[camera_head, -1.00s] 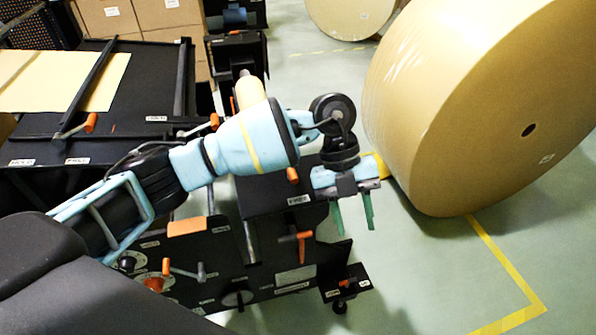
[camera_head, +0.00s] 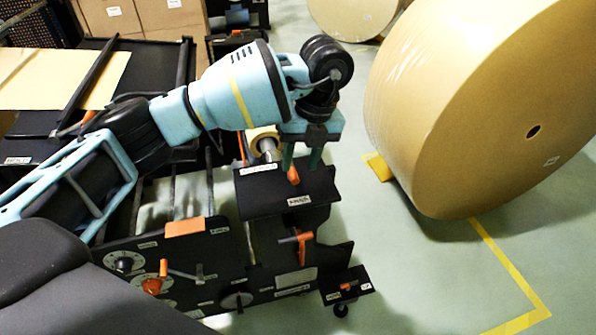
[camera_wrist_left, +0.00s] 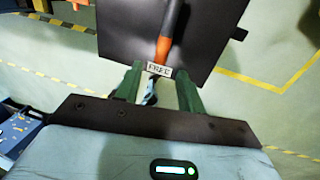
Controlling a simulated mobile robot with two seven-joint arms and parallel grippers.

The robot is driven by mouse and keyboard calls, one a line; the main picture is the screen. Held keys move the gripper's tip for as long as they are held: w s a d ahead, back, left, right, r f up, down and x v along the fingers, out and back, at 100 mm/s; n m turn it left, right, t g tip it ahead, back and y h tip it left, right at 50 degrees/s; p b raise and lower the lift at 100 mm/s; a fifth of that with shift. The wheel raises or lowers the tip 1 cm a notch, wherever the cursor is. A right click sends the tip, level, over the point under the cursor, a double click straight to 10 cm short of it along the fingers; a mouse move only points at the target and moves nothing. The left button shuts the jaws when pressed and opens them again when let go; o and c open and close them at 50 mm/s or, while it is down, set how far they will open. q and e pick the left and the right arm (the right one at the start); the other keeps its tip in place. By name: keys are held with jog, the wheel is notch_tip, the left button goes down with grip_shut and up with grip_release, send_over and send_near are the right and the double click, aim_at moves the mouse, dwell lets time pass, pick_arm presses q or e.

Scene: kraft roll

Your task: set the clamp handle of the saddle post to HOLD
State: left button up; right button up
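The saddle post (camera_head: 325,190) is a black box with a flat top in the middle of the head view. Its clamp handle (camera_head: 293,175) has an orange grip. In the left wrist view the orange grip (camera_wrist_left: 163,48) on a dark rod ends beside a white label (camera_wrist_left: 160,70) reading FREE. My left gripper (camera_head: 301,157) is open above the post, its green fingers pointing down close behind the grip. In the wrist view the gripper (camera_wrist_left: 158,90) has its fingers apart, one on each side below the label, with nothing held. The HOLD label cannot be made out on the post. My right gripper is not in view.
A large kraft roll (camera_head: 450,110) stands to the right on the floor. Below the post are another orange lever (camera_head: 303,245), a panel with dials (camera_head: 125,262) and a small black pedal box (camera_head: 347,285).

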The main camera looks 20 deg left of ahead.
aim_at(296, 178)
pick_arm(q)
jog(key=shift+s+a+f, duration=0.1)
jog(key=shift+a+f, duration=0.05)
jog(key=shift+f, duration=0.8)
jog(key=shift+s+a+f, duration=0.1)
jog(key=shift+a+f, duration=0.05)
jog(key=shift+f, duration=0.75)
jog(key=shift+c, duration=0.3)
grip_shut()
